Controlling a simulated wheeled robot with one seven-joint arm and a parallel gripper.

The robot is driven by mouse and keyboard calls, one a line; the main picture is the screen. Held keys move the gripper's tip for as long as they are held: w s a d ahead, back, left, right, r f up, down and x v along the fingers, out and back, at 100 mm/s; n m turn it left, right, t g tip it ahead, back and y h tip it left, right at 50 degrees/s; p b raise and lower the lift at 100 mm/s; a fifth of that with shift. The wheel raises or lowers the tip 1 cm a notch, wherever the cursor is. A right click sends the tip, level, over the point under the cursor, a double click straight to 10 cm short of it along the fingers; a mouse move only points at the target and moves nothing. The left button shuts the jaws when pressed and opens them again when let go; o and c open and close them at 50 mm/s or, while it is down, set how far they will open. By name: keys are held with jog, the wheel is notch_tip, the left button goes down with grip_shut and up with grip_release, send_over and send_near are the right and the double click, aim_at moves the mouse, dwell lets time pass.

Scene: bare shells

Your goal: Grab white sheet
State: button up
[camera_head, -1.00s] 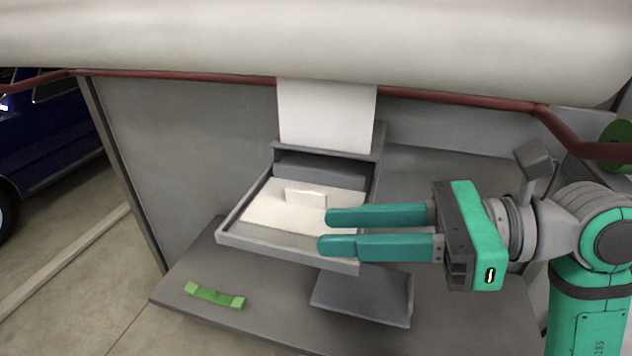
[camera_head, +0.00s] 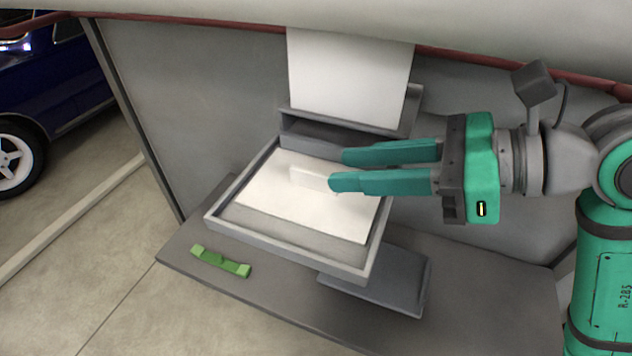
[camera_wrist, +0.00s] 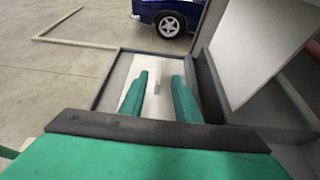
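A white sheet (camera_head: 270,205) lies flat in a grey open tray (camera_head: 225,222) and also shows in the wrist view (camera_wrist: 150,65). A small white upright tab (camera_head: 308,178) stands on the sheet. My gripper (camera_head: 338,170) comes in from the right over the tray, with its two teal fingers apart. In the wrist view my gripper (camera_wrist: 160,78) has the tab (camera_wrist: 157,89) showing in the gap between its fingers. The near fingertip overlaps the tab's right end in the head view; I cannot tell whether they touch.
A larger white panel (camera_head: 350,80) stands upright behind the tray. A green handle-like piece (camera_head: 221,261) lies on the grey table (camera_head: 285,300) at front left. A grey plate (camera_head: 400,285) sits below the tray. A blue car (camera_head: 60,85) stands far left.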

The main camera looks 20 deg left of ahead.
aim_at(318, 172)
jog(key=shift+x, duration=3.35)
jog(key=shift+f, duration=0.1)
grip_shut()
